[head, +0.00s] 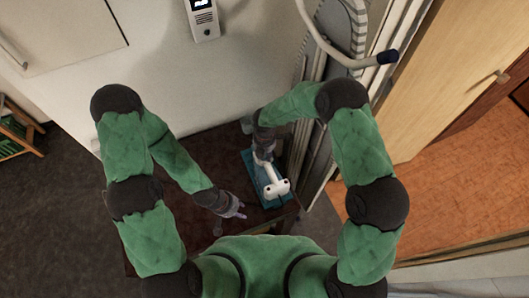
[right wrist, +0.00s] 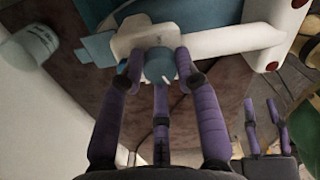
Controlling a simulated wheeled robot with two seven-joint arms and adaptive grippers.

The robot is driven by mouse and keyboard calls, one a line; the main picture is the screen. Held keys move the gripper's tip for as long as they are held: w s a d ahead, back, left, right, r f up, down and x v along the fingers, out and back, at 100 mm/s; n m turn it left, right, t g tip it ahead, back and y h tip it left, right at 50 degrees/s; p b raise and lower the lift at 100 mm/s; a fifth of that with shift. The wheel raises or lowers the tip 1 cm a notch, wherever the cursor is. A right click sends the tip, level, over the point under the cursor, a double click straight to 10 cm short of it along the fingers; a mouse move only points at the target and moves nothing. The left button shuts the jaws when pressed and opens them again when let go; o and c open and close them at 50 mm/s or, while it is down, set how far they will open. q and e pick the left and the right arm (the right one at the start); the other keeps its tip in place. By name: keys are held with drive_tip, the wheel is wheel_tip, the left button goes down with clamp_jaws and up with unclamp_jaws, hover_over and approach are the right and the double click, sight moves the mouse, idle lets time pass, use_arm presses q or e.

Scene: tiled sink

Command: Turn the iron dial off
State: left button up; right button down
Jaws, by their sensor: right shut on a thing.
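The iron (head: 276,187) is white and teal and sits on the dark red table; its white body and teal parts also show in the right wrist view (right wrist: 235,42). Its round teal dial (right wrist: 160,66) carries a small white pointer mark. My right gripper (right wrist: 159,70) has its purple fingers around the dial and is shut on it. In the head view my right gripper (head: 263,155) is over the iron and hides the dial. My left gripper (head: 240,212) is empty at the table's front, left of the iron. Its fingers stand apart in the right wrist view (right wrist: 263,108).
A pale bottle or cup (right wrist: 30,45) lies left of the dial in the right wrist view. An upright ironing board (head: 342,22) leans at the back right. A wooden door (head: 440,75) is at the right. The table's left part (head: 190,150) is clear.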

idle(0.5)
drive_tip(key=c, duration=0.9)
unclamp_jaws()
wheel_tip(320, 180, up, 12)
